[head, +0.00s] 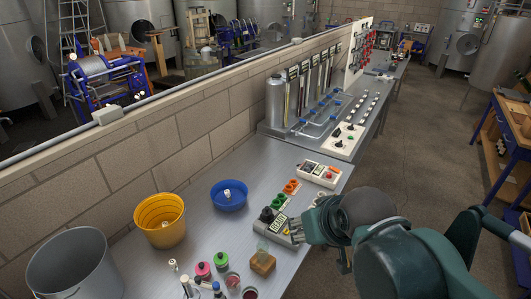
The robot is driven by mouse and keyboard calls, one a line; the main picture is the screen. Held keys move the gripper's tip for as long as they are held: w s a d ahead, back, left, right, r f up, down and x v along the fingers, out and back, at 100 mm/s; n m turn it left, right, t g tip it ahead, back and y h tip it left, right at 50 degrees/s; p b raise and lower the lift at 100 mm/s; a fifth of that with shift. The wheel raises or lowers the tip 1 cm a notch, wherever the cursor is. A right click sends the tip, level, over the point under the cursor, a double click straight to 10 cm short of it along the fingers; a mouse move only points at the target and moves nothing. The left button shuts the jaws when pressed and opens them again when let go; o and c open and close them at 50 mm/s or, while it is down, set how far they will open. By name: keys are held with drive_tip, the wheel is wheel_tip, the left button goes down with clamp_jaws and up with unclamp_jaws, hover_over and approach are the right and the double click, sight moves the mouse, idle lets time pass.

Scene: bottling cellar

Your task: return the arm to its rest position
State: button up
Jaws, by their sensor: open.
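My gripper (296,230) is at the end of my dark green arm, which reaches in from the lower right. It is over the right part of the grey workbench (190,204), close beside a small device with a black knob and a display (267,215). I cannot tell whether it touches the device. The jaws are open and I see nothing held between them.
A yellow bucket (159,216), a blue bowl (229,195) and a grey bin (74,262) stand on the bench. Bottles, glasses and a wooden block (263,264) crowd the front. A control box (319,173) lies behind my gripper. A block wall (150,150) runs along the back.

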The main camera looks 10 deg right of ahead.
wheel_tip(320, 180, down, 6)
drive_tip(key=b, duration=0.5)
drive_tip(key=shift+b, duration=0.4)
idle(0.7)
